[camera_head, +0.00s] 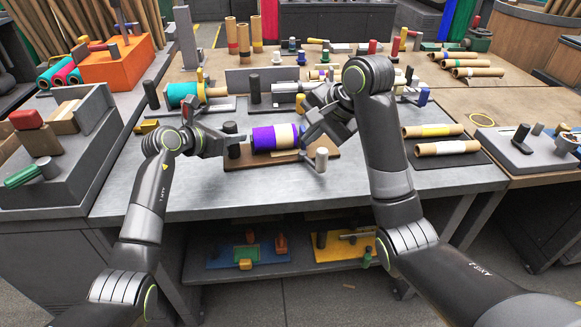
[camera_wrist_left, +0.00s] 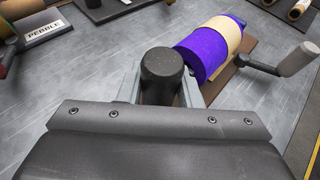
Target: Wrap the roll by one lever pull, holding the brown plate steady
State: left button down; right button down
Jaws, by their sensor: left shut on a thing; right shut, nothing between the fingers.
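The roll (camera_head: 264,138), purple felt with a cream band, lies on the brown plate (camera_head: 262,161) at the front middle of the grey table; it also shows in the left wrist view (camera_wrist_left: 205,50). A black post (camera_head: 233,151) stands at the plate's left end. My left gripper (camera_wrist_left: 162,85) is shut around this post, its fingers on either side. The lever, a crank with a grey upright handle (camera_head: 321,158), is at the roll's right end and also shows in the left wrist view (camera_wrist_left: 299,60). My right gripper (camera_head: 309,132) is shut and empty, above and behind the lever handle, beside the roll's right end.
Behind stand a teal roll (camera_head: 181,93) and a grey roller stand (camera_head: 287,91). A dark mat with cardboard rolls (camera_head: 446,147) lies to the right. An orange block (camera_head: 117,64) and grey stepped stand (camera_head: 62,150) are at the left. The table's front strip is clear.

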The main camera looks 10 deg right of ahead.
pick_arm(q)
jog(key=shift+f, duration=0.2)
grip_release()
jog(key=shift+r, duration=0.15)
dwell(0.3)
jog(key=shift+r, duration=0.15)
dwell(0.4)
jog(key=shift+r+p, duration=1.15)
jog(key=shift+r, duration=0.1)
jog(key=shift+r, duration=0.1)
